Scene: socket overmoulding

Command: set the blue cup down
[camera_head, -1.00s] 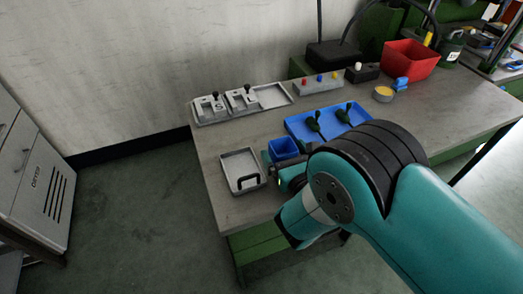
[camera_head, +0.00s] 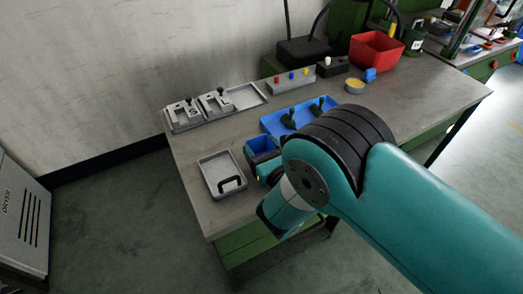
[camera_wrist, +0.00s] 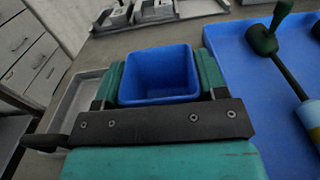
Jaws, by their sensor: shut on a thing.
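The blue cup (camera_head: 262,146) is a square, open-topped container between the grey tray and the blue tray, near the table's front left. In the wrist view the cup (camera_wrist: 158,72) is upright and looks empty inside. My gripper (camera_wrist: 160,82) is shut on it, with a green finger against its left and right sides. In the head view my arm hides most of the gripper and the cup's lower part. I cannot tell whether the cup's bottom touches the table.
A blue tray (camera_head: 272,124) holding dark green tools lies on the right. Grey fixtures (camera_head: 184,117) stand behind on the bench (camera_head: 190,160). A red bin (camera_head: 376,52) is farther back.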

